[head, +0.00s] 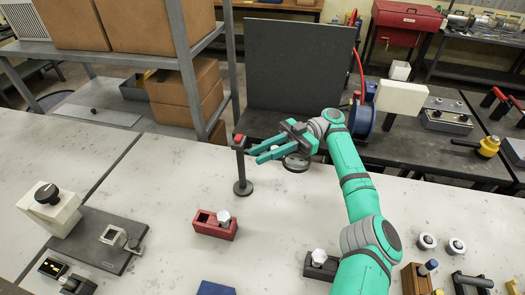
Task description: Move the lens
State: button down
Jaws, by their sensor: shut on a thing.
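The lens (297,163) is a round disc with a dark rim, just below and beside my gripper's palm, over the back part of the white bench. My gripper (256,155) reaches in from the right with its two teal fingers pointing left. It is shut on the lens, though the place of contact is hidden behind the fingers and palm. A dark post (241,170) with a red top and round foot stands upright just left of the fingertips. Whether the lens joins this post cannot be told.
A red block (215,225) with a white knob sits in front on the bench (165,190). A dark block (320,265) lies near my arm. A grey plate fixture (98,240) stands at left. A dark upright panel (298,65) rises behind. Bench between post and left fixture is clear.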

jog(key=shift+w+a+r, duration=0.1)
jog(key=shift+a, duration=0.05)
jog(key=c, duration=1.6)
grip_release()
jog(key=shift+a, duration=0.1)
jog(key=shift+o, duration=0.2)
jog(key=shift+d, duration=0.2)
